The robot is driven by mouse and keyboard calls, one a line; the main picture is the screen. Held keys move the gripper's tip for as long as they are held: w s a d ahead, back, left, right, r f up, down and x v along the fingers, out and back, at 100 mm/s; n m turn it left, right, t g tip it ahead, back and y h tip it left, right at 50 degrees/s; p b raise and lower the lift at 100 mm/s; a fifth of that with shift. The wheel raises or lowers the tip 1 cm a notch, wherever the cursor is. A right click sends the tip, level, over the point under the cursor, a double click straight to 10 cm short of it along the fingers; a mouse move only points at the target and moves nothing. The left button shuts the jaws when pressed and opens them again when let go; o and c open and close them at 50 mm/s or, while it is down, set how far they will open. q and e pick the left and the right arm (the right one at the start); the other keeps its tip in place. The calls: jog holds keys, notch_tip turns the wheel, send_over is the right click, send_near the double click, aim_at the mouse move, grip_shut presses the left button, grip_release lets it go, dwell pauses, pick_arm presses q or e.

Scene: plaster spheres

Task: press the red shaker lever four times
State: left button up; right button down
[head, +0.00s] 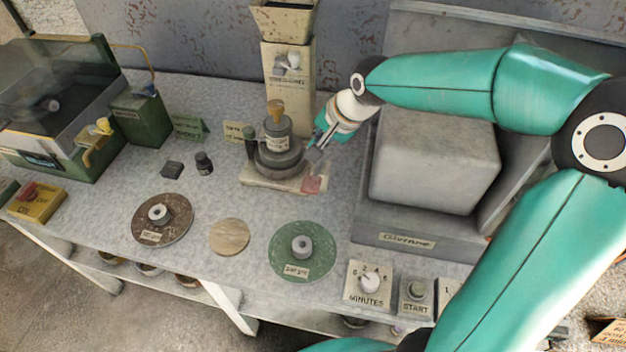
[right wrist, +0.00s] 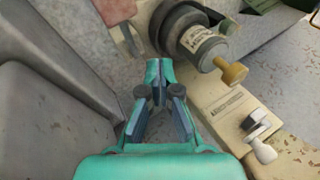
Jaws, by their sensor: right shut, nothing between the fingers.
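The red shaker lever (head: 312,184) is a small red pad at the right front of the shaker's pale base (head: 262,181). A pinkish-red part at the top left of the right wrist view (right wrist: 117,10) looks like the same lever. The shaker carries a grey round body (head: 279,160) and a labelled bottle with a brass-coloured knob (head: 276,110). My right gripper (head: 314,155) is shut and empty, just above and behind the lever; it also shows in the right wrist view (right wrist: 158,75). I cannot tell whether it touches the lever. My left gripper is not in view.
A large grey block-shaped machine (head: 435,160) stands close to the right of my gripper. A tall cream dispenser (head: 290,75) stands behind the shaker. Round discs, one brown (head: 177,226) and one green (head: 283,265), lie in front. A minutes dial (head: 369,283) and start button (head: 416,292) sit front right.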

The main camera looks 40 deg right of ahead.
aim_at(316, 178)
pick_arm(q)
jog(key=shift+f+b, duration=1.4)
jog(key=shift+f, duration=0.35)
pick_arm(e)
jog(key=shift+s+a+f, duration=0.15)
jog(key=shift+a+f, duration=0.05)
jog(key=shift+f, duration=0.4)
jog(key=shift+s+a+f, duration=0.2)
jog(key=shift+f, duration=0.45)
jog(key=shift+s+a+f, duration=0.15)
jog(key=shift+a+f, duration=0.05)
jog(key=shift+f, duration=0.4)
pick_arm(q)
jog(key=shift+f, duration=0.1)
pick_arm(e)
jog(key=shift+f, duration=0.1)
pick_arm(q)
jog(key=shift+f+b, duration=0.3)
jog(key=shift+b, duration=0.1)
pick_arm(e)
jog(key=shift+s+a+f, duration=0.15)
jog(key=shift+f, duration=0.05)
